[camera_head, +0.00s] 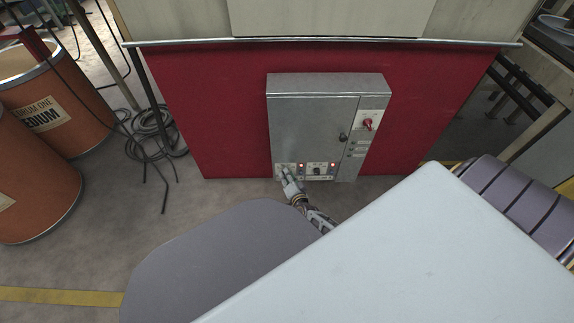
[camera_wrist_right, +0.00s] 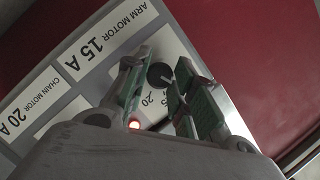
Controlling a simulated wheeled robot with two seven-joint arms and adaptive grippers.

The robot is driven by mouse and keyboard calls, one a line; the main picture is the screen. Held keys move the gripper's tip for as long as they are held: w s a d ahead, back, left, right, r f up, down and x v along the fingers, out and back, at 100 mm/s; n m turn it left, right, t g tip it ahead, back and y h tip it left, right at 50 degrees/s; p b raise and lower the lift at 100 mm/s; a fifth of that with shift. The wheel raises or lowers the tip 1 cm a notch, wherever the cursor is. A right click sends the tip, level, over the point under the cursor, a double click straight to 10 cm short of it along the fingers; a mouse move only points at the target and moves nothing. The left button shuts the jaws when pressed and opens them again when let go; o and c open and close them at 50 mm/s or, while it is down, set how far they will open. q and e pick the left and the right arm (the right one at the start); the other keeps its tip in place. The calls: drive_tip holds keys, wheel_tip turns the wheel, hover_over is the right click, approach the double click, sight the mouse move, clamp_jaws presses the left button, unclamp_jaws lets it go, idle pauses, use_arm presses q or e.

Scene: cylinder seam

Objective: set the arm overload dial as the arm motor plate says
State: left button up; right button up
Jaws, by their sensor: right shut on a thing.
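A grey metal cabinet (camera_head: 312,120) stands against a red panel in the head view. The arm motor plate (camera_wrist_right: 118,30) in the right wrist view reads "ARM MOTOR 15 A". The round black dial (camera_wrist_right: 160,76) sits between my fingertips, with a "20" on the scale beside it. Its setting cannot be read surely, and my fingers hide part of the scale. My right gripper (camera_wrist_right: 161,70) is shut on this dial. In the head view my right gripper (camera_head: 285,172) is at the cabinet's lower left control. My left gripper is not in view.
A chain motor plate (camera_wrist_right: 38,98) reads "CHAIN MOTOR 20 A". A second dial (camera_head: 318,171) sits right of my gripper. A red switch (camera_head: 368,124) is on the cabinet's right. Orange-brown drums (camera_head: 48,105) and coiled cables (camera_head: 150,130) are at left.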

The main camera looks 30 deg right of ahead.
drive_tip(key=shift+s+f+m+t+y+b, duration=0.15)
drive_tip(key=shift+m+t+b, duration=0.5)
drive_tip(key=shift+m, duration=0.95)
drive_tip(key=shift+w+f+m+t+y+b, duration=0.15)
drive_tip(key=shift+m+t+b, duration=0.15)
drive_tip(key=shift+m+t, duration=0.95)
drive_tip(key=shift+s+m+g, duration=0.1)
drive_tip(key=shift+m+g, duration=0.2)
drive_tip(key=shift+m, duration=0.35)
drive_tip(key=o, duration=1)
drive_tip(key=shift+s+a+f, duration=0.1)
drive_tip(key=shift+s+a, duration=0.2)
drive_tip(key=shift+s, duration=1.65)
drive_tip(key=shift+s+a, duration=0.3)
drive_tip(key=shift+s, duration=1.7)
drive_tip(key=shift+s+a+f, duration=0.1)
drive_tip(key=shift+s+a, duration=0.2)
drive_tip(key=shift+s, duration=1.65)
drive_tip(key=shift+r, duration=0.1)
